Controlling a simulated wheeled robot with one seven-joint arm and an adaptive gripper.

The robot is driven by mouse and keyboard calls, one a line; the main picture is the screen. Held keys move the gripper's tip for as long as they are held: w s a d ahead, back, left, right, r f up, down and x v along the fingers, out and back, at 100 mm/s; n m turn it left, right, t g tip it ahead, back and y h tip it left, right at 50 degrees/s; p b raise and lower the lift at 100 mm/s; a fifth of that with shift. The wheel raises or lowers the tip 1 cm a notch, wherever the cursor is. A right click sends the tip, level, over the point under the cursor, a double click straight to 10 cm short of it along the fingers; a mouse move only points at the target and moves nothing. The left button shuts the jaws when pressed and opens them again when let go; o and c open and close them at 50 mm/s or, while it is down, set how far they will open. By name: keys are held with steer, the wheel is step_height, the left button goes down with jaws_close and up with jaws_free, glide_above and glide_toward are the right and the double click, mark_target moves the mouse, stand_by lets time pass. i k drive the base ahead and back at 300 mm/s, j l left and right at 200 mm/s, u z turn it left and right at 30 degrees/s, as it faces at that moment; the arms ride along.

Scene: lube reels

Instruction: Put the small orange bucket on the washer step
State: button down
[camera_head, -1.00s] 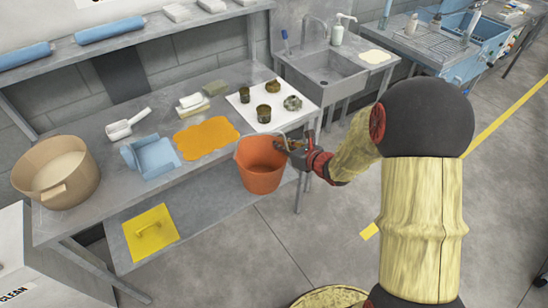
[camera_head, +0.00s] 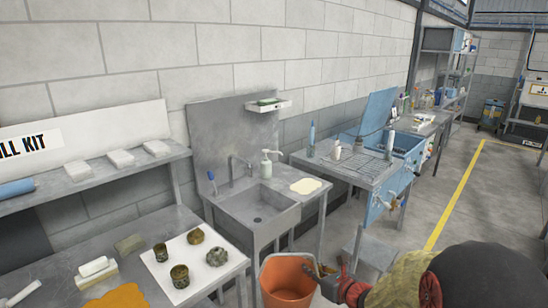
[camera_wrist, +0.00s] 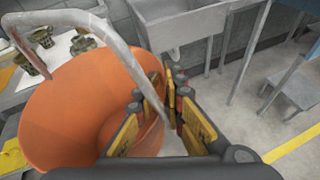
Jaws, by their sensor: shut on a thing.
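The small orange bucket (camera_head: 286,280) hangs upright at the bottom middle of the head view. It fills the left of the wrist view (camera_wrist: 75,95), with its grey handle arching over the mouth. My gripper (camera_head: 322,270) is shut on the bucket at its right side; in the wrist view its fingers (camera_wrist: 168,98) close around the lower handle beside the rim. Whether the rim is also gripped, I cannot tell. The low grey washer step (camera_head: 372,248) stands on the floor in front of the blue washer (camera_head: 383,195). It also shows at the right of the wrist view (camera_wrist: 297,88).
A steel sink (camera_head: 262,205) stands behind the bucket. The bench at left holds a white sheet (camera_head: 210,262) with several dark parts. Floor is clear around the yellow line (camera_head: 455,200).

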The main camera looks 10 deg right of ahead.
mark_target(378, 250)
steer(key=i+l+z, duration=0.2)
steer(key=l+z, duration=0.25)
steer(key=i+l+z, duration=0.3)
steer(key=z, duration=0.15)
steer(key=i+l+z, duration=0.35)
steer(key=z, duration=0.15)
steer(key=i+l+z, duration=0.2)
steer(key=i+z, duration=0.25)
steer(key=i+l+u, duration=0.15)
steer(key=i, duration=0.3)
steer(key=i+l+u, duration=0.2)
steer(key=i, duration=0.3)
steer(key=i+l+u, duration=0.15)
steer(key=i+l, duration=0.15)
steer(key=i, duration=0.15)
steer(key=i+l+u, duration=0.2)
steer(key=u, duration=0.2)
steer(key=i+l+u, duration=0.55)
steer(key=l+u, duration=0.15)
steer(key=u, duration=0.15)
steer(key=i+l+u, duration=0.15)
steer(key=l+u, duration=0.7)
steer(key=i+l+z, duration=0.1)
steer(key=i, duration=0.2)
steer(key=i+l+z, duration=0.1)
steer(key=i, duration=0.2)
